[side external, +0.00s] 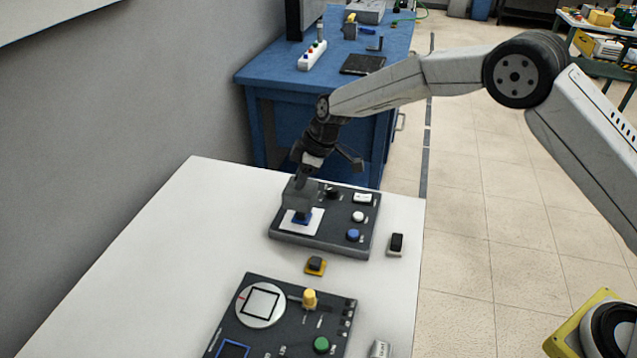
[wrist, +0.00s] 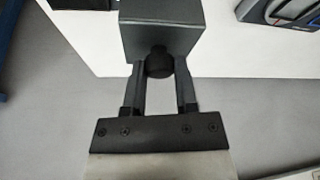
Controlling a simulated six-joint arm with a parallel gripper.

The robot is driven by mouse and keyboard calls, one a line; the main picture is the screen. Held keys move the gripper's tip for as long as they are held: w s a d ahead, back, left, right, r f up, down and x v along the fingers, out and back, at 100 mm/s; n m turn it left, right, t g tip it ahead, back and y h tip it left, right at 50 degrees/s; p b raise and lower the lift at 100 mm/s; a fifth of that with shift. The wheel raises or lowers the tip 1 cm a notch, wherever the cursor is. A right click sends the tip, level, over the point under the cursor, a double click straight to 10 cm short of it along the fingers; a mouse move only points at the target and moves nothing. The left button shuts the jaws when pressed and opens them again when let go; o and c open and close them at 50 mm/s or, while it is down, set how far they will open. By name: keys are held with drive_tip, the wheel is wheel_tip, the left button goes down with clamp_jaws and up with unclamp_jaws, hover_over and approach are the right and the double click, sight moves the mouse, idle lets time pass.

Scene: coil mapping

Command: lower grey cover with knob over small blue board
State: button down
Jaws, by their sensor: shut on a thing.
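My gripper (side external: 304,172) is shut on the dark knob of the grey cover (side external: 299,195). In the wrist view my gripper (wrist: 160,72) has its two fingers on either side of the round black knob (wrist: 159,62), below the grey box-shaped cover (wrist: 162,28). The cover is over the left part of a dark panel (side external: 325,243), above a white square (side external: 292,227).
The panel also carries a white knob (side external: 358,216) and a blue knob (side external: 353,235). A yellow-and-black piece (side external: 315,266) and a black-and-white switch (side external: 396,244) lie on the white table (side external: 190,235). A second dark panel (side external: 290,325) lies in front. The table's left side is clear.

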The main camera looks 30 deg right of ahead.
sight(303, 195)
drive_tip(key=shift+w+d, duration=0.25)
drive_tip(key=shift+w, duration=0.15)
drive_tip(key=shift+f, duration=0.25)
drive_tip(key=shift+f, duration=2.4)
drive_tip(key=shift+f, duration=0.55)
idle(0.7)
drive_tip(key=shift+c, duration=1.6)
unclamp_jaws()
drive_tip(key=shift+o, duration=0.3)
drive_tip(key=shift+o, duration=1.3)
